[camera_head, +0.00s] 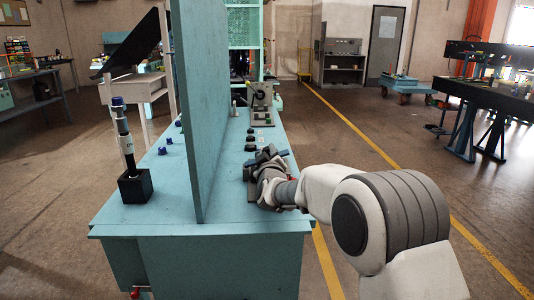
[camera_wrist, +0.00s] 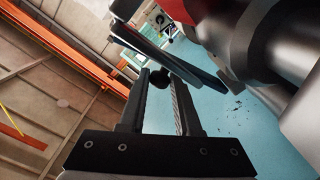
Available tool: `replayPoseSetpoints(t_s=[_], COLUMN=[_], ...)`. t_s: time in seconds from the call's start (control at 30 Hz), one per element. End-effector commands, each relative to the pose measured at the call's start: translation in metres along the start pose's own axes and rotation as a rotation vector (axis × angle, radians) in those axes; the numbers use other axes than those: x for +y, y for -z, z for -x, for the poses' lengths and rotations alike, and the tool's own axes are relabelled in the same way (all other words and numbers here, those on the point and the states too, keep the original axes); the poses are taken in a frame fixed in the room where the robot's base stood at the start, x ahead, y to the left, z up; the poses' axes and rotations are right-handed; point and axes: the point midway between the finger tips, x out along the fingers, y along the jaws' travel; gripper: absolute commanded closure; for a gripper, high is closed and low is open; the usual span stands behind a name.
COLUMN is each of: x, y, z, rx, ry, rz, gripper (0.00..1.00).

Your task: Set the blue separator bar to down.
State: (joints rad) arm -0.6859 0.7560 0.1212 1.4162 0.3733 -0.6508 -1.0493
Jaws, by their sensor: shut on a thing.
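My gripper (camera_head: 266,162) is low over the right side of the light-blue bench. In the wrist view, my gripper (camera_wrist: 163,82) has its two fingers on either side of a dark round knob (camera_wrist: 160,78). The knob sits right against the blue separator bar (camera_wrist: 172,58), a long dark bar with a bluish face that slants across the view beyond the fingertips. In the head view, a small dark-blue piece of the bar (camera_head: 283,153) shows beside my gripper; the rest is hidden. Its exact tilt cannot be told.
A tall light-blue panel (camera_head: 212,100) stands upright along the bench (camera_head: 235,222), left of my gripper. A black block with an upright cylinder (camera_head: 135,185) is on the panel's other side. A grey machine (camera_head: 261,98) stands farther back.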

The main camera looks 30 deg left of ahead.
Motion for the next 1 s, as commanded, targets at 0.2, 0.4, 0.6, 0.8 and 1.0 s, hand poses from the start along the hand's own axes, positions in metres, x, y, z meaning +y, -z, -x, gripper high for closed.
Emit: replayPoseSetpoints(t_s=[0.2,0.4,0.6,0.8,1.0], x=[0.002,0.001,0.001,0.002,0.001], y=[-0.002,-0.001,0.000,0.001,0.001], z=[0.000,0.000,0.003,0.023,0.053], rx=[-0.003,-0.001,-0.001,-0.001,-0.001], ry=[-0.004,-0.002,-0.001,-0.001,0.000], rz=[0.002,0.001,0.001,0.000,0.001], gripper=[0.41,0.40,0.40,0.40,0.40])
